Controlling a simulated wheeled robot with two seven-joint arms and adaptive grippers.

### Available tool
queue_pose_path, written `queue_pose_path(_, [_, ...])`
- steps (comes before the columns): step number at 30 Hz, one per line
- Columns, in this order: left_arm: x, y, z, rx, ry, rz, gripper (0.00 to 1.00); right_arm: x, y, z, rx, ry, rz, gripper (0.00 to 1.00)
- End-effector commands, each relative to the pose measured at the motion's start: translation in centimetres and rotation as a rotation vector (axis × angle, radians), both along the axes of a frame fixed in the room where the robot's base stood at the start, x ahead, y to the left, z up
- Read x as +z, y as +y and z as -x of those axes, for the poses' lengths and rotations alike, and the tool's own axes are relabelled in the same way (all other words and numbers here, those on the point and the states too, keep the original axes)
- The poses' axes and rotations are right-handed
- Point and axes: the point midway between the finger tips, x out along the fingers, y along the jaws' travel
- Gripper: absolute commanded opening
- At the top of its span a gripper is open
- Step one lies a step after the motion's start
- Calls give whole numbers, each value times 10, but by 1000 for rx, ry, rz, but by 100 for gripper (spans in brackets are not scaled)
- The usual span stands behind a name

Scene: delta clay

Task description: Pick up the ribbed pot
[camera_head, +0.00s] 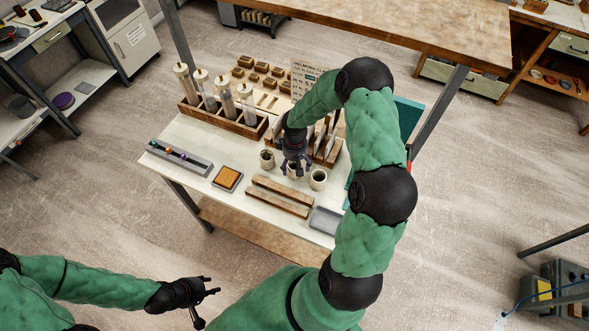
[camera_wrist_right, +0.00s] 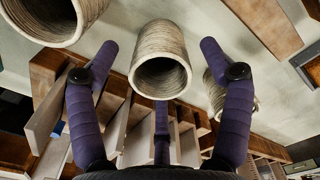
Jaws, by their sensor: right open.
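The ribbed pot (camera_wrist_right: 160,55) is a pale clay cylinder with fine rings, in the middle of the right wrist view. In the head view it is the middle pot (camera_head: 293,172) of three on the white table, partly hidden under my right gripper (camera_head: 295,160). My left gripper (camera_head: 205,299) is open and empty, away from the table at the lower left.
Other pots stand close on either side: one left (camera_head: 267,160) and one right (camera_head: 318,179). Wooden bars (camera_head: 280,197) and a grey tray (camera_head: 325,220) lie in front. A wooden rack with tall cylinders (camera_head: 222,118) and upright boards (camera_head: 327,145) stand behind.

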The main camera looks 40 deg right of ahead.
Motion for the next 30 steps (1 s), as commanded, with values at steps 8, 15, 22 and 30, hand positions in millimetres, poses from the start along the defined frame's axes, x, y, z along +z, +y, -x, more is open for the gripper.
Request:
queue_pose_path(8, [2,0,0,0,0,0,40,-34,1,-1,1,3,-2,80])
queue_pose_path(15, [2,0,0,0,0,0,40,-37,1,-1,0,1,-1,80])
queue_pose_path(22, [2,0,0,0,0,0,40,-37,1,-1,0,1,-1,29])
queue_pose_path(30, [2,0,0,0,0,0,40,-37,1,-1,0,1,-1,19])
